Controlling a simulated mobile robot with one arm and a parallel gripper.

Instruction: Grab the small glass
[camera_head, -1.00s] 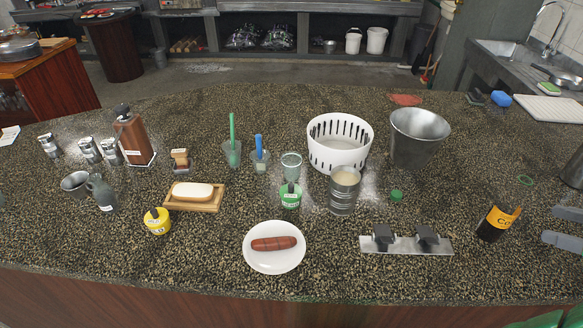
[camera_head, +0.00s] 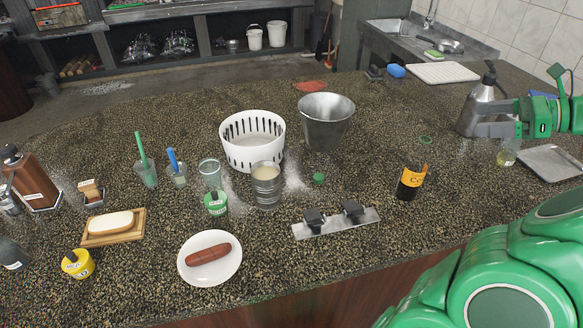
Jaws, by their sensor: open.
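A small clear glass (camera_head: 507,153) with some yellowish liquid stands at the right of the counter, just below my gripper in the picture. My gripper (camera_head: 482,125) is open and points left, in front of a grey metal pump bottle (camera_head: 486,98); I cannot tell whether it touches the bottle. Other glasses stand left of centre: a clear one (camera_head: 210,171), one with a green stick (camera_head: 147,174) and one with a blue-handled tool (camera_head: 177,174).
A metal tray (camera_head: 552,163) lies right of the small glass. The counter between dark bottle and bucket is mostly clear.

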